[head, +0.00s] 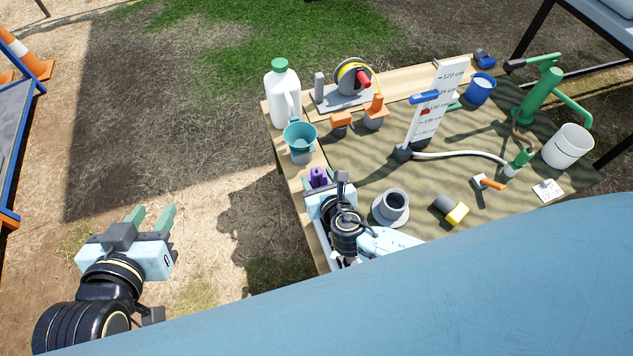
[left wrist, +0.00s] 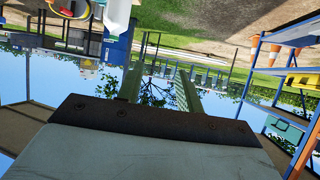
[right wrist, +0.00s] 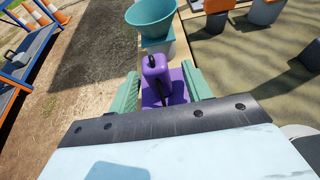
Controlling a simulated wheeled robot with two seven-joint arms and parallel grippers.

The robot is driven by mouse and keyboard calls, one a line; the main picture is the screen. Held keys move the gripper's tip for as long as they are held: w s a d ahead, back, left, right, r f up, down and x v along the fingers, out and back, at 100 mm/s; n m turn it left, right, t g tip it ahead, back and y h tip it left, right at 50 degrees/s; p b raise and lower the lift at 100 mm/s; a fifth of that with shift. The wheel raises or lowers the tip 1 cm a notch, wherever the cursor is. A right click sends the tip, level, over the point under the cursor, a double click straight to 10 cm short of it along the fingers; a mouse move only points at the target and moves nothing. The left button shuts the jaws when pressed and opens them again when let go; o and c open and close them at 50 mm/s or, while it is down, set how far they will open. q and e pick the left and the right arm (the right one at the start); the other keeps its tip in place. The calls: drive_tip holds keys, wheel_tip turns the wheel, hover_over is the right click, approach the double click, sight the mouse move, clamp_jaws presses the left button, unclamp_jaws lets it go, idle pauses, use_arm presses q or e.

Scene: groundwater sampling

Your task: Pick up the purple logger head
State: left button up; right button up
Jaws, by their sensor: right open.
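The purple logger head (head: 318,177) stands near the left edge of the table, just beyond my right gripper. In the right wrist view the purple logger head (right wrist: 156,80) has a dark loop on top and lies between the two green fingers. My right gripper (right wrist: 162,90) is open around it, with gaps visible at the sides. In the head view my right gripper (head: 322,184) hides the lower part of the logger head. My left gripper (head: 153,217) is open and empty over the ground, left of the table. The left wrist view shows its spread fingers (left wrist: 160,85) with nothing between them.
A grey pipe collar (head: 391,207) stands right of my right gripper. Orange-topped pieces (head: 375,110), a reel (head: 353,77) and a measuring board (head: 433,108) stand further back.

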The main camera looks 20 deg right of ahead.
drive_tip(key=b+x, duration=0.1)
drive_tip(key=x, duration=0.2)
drive_tip(key=shift+w+a+f+b, duration=0.1)
drive_tip(key=shift+b, duration=0.2)
use_arm(q)
wheel_tip(320, 180, up, 7)
drive_tip(key=w+d+t+h, duration=0.1)
drive_tip(key=w+d+t, duration=0.1)
drive_tip(key=t, duration=0.3)
drive_tip(key=shift+h, duration=0.4)
drive_tip(key=shift+w+d+r, duration=0.1)
use_arm(e)
drive_tip(key=shift+c, duration=0.4)
clamp_jaws()
